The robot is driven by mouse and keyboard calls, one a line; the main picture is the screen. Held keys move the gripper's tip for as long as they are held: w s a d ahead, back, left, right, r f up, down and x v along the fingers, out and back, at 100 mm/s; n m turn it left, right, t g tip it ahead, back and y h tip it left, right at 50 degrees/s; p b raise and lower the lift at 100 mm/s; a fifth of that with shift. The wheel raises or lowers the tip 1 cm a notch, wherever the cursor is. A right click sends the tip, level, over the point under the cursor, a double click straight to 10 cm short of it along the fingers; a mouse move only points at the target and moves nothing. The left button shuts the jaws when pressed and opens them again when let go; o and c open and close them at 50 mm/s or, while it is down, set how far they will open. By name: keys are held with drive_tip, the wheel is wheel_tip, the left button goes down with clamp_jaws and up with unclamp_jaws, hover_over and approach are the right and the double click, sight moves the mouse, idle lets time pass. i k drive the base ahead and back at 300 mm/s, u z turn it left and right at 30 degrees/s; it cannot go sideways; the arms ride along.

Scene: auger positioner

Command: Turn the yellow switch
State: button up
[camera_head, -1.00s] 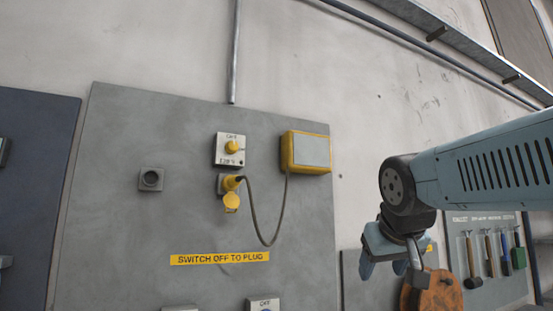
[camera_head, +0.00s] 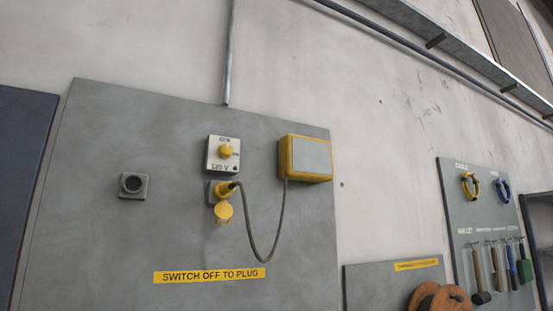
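The yellow switch (camera_head: 225,151) is a round yellow knob on a pale square plate (camera_head: 221,167) with small lettering, mounted on a grey wall panel (camera_head: 95,190). Just below it, a yellow plug (camera_head: 225,189) sits in a socket with a yellow cap (camera_head: 223,212) hanging beneath. A dark cable (camera_head: 267,258) loops from the plug up to a yellow-edged box (camera_head: 306,158) on the right. My gripper is not in view, and nothing touches the switch.
A label reading SWITCH OFF TO PLUG (camera_head: 210,275) is below. A small grey socket (camera_head: 133,185) is at left. At right are a tool board (camera_head: 462,220) and an orange-brown reel (camera_head: 438,299). The space before the switch looks clear.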

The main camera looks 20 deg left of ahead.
sight(225, 151)
drive_tip(key=z, duration=0.75)
drive_tip(key=k, duration=1.4)
drive_tip(key=u, duration=1.25)
drive_tip(key=i, duration=1)
